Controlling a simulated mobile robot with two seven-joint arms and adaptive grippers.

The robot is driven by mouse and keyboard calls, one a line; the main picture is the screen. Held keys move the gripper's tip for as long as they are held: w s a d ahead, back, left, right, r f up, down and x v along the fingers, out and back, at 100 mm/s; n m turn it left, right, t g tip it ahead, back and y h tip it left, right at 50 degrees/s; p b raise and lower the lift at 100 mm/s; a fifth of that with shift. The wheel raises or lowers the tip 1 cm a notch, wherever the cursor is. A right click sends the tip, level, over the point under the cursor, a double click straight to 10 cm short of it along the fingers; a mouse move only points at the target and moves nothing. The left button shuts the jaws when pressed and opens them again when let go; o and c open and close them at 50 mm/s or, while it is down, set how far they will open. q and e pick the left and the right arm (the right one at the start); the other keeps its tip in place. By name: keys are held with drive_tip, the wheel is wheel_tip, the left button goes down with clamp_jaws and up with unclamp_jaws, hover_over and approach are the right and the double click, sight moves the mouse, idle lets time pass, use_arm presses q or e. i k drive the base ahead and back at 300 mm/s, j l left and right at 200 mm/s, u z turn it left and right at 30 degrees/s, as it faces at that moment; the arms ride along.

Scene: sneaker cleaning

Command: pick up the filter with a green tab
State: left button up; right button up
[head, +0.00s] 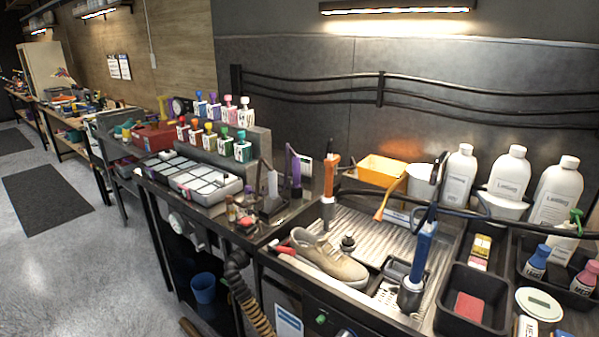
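I cannot clearly make out a filter with a green tab. A small green piece (321,319) shows on the dark front of the washing station, below the sneaker; I cannot tell whether it is the tab. A green-topped container (242,149) stands at the right end of the front row of the colored container rack. Neither of my grippers is in view.
A beige sneaker (330,260) lies on the ribbed station tray (375,238). A blue-handled tool (424,250) and an orange-handled tool (329,180) stand upright nearby. White bottles (510,175) line the back right. A blue bucket (203,287) stands low. Open floor lies left.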

sight(306, 162)
drive_tip(key=u, duration=0.3)
drive_tip(key=i+j+u, duration=0.1)
drive_tip(key=u, duration=0.35)
drive_tip(key=i+u, duration=0.3)
drive_tip(key=u, duration=0.2)
